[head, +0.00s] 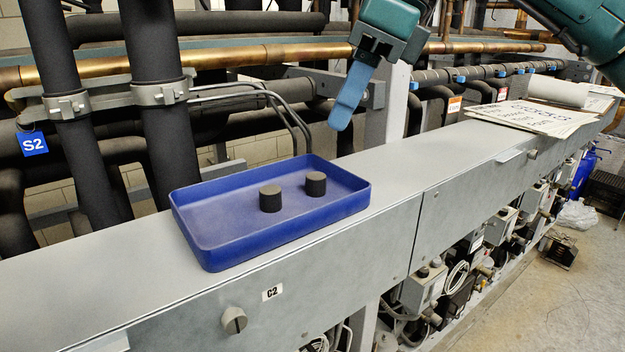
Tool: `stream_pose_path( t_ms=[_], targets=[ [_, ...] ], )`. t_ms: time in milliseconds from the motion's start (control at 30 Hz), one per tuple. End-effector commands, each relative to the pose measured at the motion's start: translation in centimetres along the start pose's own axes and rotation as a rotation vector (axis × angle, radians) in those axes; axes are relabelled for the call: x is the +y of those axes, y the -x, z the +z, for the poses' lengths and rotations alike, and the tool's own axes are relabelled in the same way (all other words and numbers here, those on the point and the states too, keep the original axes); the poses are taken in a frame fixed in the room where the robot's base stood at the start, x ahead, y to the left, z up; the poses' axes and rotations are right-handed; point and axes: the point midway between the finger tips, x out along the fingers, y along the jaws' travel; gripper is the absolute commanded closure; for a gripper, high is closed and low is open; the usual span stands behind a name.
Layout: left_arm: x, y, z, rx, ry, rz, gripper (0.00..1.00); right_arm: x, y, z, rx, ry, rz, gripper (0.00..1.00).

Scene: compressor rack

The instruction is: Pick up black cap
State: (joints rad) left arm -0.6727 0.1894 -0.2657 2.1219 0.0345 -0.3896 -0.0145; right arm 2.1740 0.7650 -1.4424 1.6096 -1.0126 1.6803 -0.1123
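Two short black caps stand upright in a shallow blue tray (222,250). One black cap (270,199) is near the middle of the tray, and the other black cap (316,185) is to its right and a little farther back. They stand apart from each other. My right gripper (342,118) hangs above and beyond the tray's right end, with its blue fingers pointing down and slightly left. It is clear of both caps. The fingers overlap from this side, so the gap between them cannot be seen. My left gripper is not in view.
The tray rests on a long grey metal ledge (415,170). Dark insulated pipes (150,90) and a copper pipe (260,54) run behind it. Papers (535,118) and a white roll (557,92) lie farther right. The ledge between tray and papers is clear.

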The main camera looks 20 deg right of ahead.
Motion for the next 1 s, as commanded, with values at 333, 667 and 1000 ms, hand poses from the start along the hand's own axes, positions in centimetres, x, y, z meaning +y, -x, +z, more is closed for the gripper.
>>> stream_pose_path(
  t_ms=[333,667,1000],
  targets=[
    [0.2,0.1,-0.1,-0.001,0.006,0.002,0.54,0.1,-3.7,-0.1,0.001,0.000,0.000,0.67],
    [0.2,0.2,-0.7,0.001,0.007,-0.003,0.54,0.3,-8.0,-0.7,0.001,-0.001,0.001,0.67],
    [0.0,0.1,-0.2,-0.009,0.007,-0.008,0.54,0.3,-8.6,-0.7,-0.001,-0.001,0.000,0.70]
  ],
)
